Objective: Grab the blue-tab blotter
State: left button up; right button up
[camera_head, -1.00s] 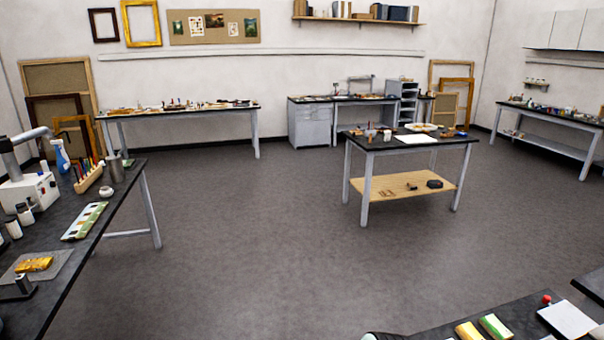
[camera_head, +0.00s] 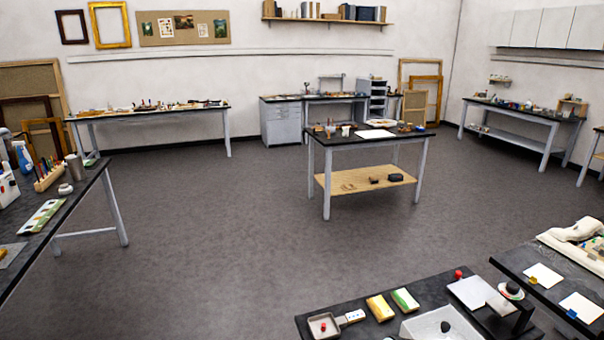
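The blue-tab blotter (camera_head: 583,306) is a white square with a small blue tab at its lower left edge. It lies on the dark-topped table (camera_head: 522,259) at the lower right. A similar white blotter with a yellow tab (camera_head: 543,275) lies just behind it to the left. Neither of my grippers shows in the head view.
A bench (camera_head: 440,290) at the bottom holds a white tray (camera_head: 420,326), yellow and green blocks and a white sheet. A white padded object (camera_head: 577,231) lies behind the blotters. A table (camera_head: 370,143) stands mid-room. The grey floor (camera_head: 210,240) between is clear.

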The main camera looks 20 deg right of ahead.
aim_at(576, 305)
jog(key=k+l+z, duration=0.1)
jog(key=l, duration=0.4)
jog(key=l+z, duration=0.1)
jog(key=l, duration=0.45)
jog(key=l+z, duration=0.2)
jog(key=l, duration=0.85)
